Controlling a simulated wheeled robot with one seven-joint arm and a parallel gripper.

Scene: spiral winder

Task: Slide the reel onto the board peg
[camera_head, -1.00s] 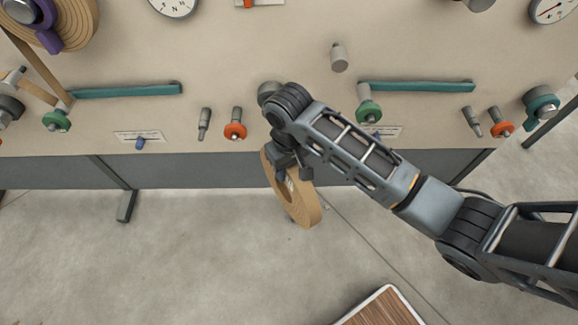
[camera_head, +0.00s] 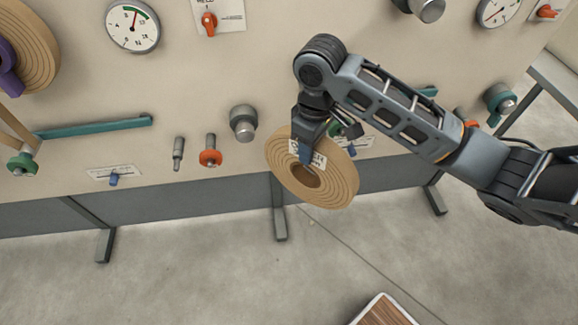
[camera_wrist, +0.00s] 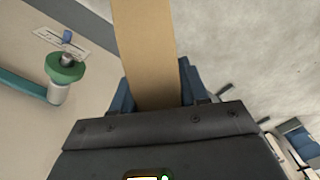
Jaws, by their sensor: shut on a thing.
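The reel (camera_head: 315,190) is a flat tan coil with a round hole and a white label. My gripper (camera_head: 306,150) is shut on its upper rim. The reel hangs clear of the floor in front of the board (camera_head: 185,85), its hole turned partly to the head camera. In the wrist view the reel (camera_wrist: 147,45) shows edge-on between my gripper's blue fingers (camera_wrist: 157,88). A thick grey peg (camera_head: 243,122) sticks out of the board left of the reel, apart from it. My arm covers part of the board above the reel, so any peg there is hidden.
Left of the grey peg are an orange knob (camera_head: 210,157), a thin grey pin (camera_head: 178,152) and a teal bar (camera_head: 95,127). A green knob (camera_wrist: 66,68) stands near the reel in the wrist view. Board feet (camera_head: 279,222) stand below; the floor in front is mostly clear.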

